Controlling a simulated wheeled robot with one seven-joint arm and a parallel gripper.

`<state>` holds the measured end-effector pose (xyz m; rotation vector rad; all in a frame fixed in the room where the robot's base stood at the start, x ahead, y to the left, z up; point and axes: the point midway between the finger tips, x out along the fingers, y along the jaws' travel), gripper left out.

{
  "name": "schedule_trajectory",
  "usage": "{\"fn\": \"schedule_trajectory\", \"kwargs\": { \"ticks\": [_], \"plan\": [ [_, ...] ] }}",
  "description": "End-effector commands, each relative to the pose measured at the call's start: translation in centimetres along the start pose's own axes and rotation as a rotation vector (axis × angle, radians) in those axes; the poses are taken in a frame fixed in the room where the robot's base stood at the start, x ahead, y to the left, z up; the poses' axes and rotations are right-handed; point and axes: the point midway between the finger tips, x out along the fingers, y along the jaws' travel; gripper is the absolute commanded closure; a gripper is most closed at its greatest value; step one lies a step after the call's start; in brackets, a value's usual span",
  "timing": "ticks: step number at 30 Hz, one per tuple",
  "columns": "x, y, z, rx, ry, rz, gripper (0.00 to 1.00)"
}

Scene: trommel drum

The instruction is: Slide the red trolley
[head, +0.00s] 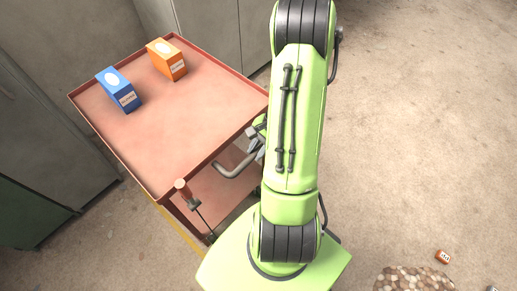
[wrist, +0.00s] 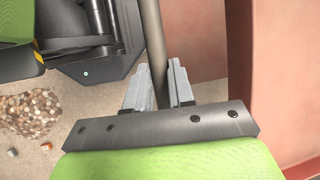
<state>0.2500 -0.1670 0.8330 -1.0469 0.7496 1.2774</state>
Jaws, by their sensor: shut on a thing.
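The red trolley (head: 195,100) stands left of my arm in the head view, with a blue box (head: 119,90) and an orange box (head: 167,60) upright on its top tray. Its grey handle (head: 232,170) sticks out from the near side. My gripper (head: 257,142) is at the handle, partly hidden by my arm. In the wrist view my gripper (wrist: 160,92) has one finger on each side of the handle bar (wrist: 154,40) and is shut on it. The trolley's red side (wrist: 265,70) shows to the right there.
Grey cabinets (head: 60,90) stand close behind and left of the trolley. A round pebbled patch (head: 412,280) and a small orange block (head: 442,257) lie on the floor at lower right. The floor on the right is mostly clear.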

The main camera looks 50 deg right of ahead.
Motion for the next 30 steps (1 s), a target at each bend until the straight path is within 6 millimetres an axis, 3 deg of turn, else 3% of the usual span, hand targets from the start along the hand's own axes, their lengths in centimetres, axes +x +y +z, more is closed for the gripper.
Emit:
{"fn": "schedule_trajectory", "kwargs": {
  "ticks": [8,9,13,23,26,30],
  "plan": [
    [-0.1,0.4,-0.1,0.007,0.0,0.009,1.0],
    [-0.1,0.4,-0.1,0.007,0.0,0.01,0.72],
    [-0.1,0.4,0.0,0.006,0.0,0.009,0.52],
    [-0.5,0.2,0.0,0.004,0.001,0.006,0.52],
    [-2.3,0.1,0.0,0.004,0.004,0.004,0.52],
    [-6.4,0.1,0.0,0.004,0.007,0.003,0.52]
  ]
}}
